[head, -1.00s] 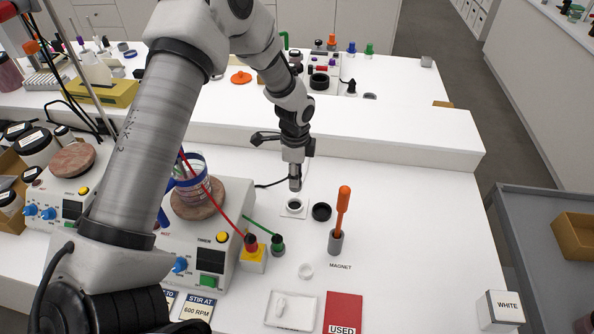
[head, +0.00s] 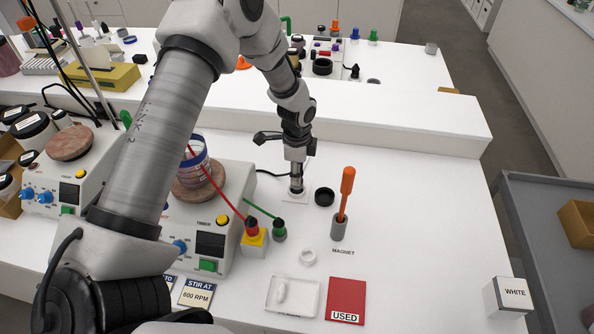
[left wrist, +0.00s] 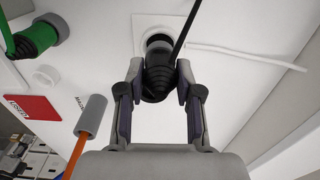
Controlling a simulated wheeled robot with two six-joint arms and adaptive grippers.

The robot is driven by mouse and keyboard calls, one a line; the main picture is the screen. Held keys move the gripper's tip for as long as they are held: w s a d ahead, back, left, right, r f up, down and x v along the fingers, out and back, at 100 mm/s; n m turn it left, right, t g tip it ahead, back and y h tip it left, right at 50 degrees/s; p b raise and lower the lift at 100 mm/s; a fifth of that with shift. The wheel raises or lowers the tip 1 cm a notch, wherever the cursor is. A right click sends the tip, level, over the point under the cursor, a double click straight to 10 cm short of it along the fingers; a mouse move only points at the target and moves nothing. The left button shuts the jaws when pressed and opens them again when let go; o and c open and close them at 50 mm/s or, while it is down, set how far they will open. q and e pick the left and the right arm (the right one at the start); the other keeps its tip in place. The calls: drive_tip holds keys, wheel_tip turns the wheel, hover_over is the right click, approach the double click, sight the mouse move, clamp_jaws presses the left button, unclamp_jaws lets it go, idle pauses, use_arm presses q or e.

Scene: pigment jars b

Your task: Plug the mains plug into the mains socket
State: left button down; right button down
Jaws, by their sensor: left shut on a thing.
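My left gripper (head: 297,186) points straight down at the white socket plate on the table. In the left wrist view my left gripper (left wrist: 158,92) is shut on the black mains plug (left wrist: 155,82), with a finger on each side. The plug's black cable (left wrist: 183,32) runs up past the socket; in the head view it trails left from the gripper (head: 268,173). The mains socket (left wrist: 157,42) shows as a round dark opening in a white plate, right at the plug's front. The plug overlaps it, so I cannot tell how far in it is. My right gripper is out of view.
A black ring (head: 324,196) lies just right of the socket. An orange-handled rod (head: 346,190) stands in a grey holder marked MAGNET. A hotplate unit (head: 210,240), with red and green plugs, is to the left.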

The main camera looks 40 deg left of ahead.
use_arm(q)
drive_tip(key=shift+p, duration=0.4)
idle(1.0)
drive_tip(key=shift+f+b, duration=0.8)
drive_tip(key=shift+f, duration=0.45)
drive_tip(key=c, duration=0.7)
unclamp_jaws()
wheel_tip(320, 180, up, 12)
drive_tip(key=shift+f, duration=0.1)
